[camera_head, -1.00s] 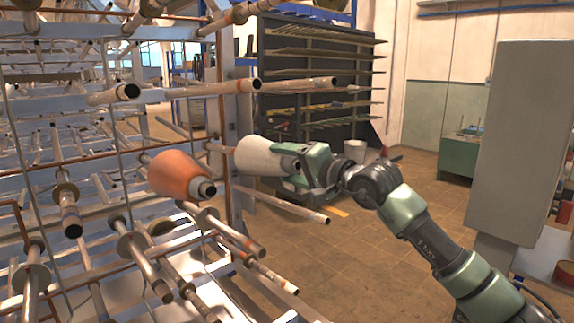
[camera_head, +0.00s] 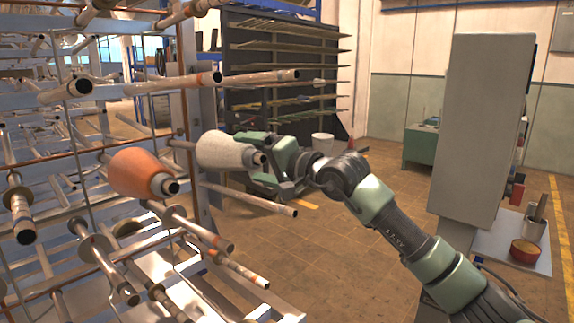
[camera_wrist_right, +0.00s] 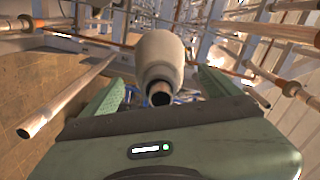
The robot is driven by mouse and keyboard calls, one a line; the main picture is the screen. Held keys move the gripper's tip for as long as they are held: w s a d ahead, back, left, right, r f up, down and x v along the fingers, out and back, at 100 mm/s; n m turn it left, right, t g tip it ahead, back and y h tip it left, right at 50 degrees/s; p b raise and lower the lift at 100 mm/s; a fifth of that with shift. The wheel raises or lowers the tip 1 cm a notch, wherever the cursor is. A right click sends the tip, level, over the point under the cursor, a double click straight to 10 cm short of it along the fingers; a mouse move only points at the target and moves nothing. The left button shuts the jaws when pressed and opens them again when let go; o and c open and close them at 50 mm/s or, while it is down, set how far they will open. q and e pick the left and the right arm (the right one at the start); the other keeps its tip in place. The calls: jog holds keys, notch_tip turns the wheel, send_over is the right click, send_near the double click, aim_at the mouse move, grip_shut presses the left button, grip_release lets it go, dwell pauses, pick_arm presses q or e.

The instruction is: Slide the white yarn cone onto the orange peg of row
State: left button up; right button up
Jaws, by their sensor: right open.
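The white yarn cone (camera_head: 222,150) lies sideways on the rack, with a rod entering its wide left end. Its dark tube end points right, towards my right gripper (camera_head: 268,152). In the wrist view the white cone (camera_wrist_right: 160,55) is ahead of the right gripper (camera_wrist_right: 160,88). The two green fingers are open on either side of the tube end, with visible gaps. An orange cone (camera_head: 138,172) sits on a rod left of the white one. I cannot tell which rod is the task's orange peg. My left gripper is not in view.
Several long metal rods (camera_head: 245,200) stick out of the rack around the white cone. A dark shelf (camera_head: 285,90) stands behind. A grey cabinet (camera_head: 480,130) stands at right. The brown tiled floor (camera_head: 330,260) between rack and cabinet is clear.

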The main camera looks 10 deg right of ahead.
jog(key=p+v, duration=0.2)
jog(key=v, duration=1.2)
jog(key=shift+p, duration=0.35)
jog(key=shift+s+d, duration=0.15)
jog(key=shift+d, duration=0.05)
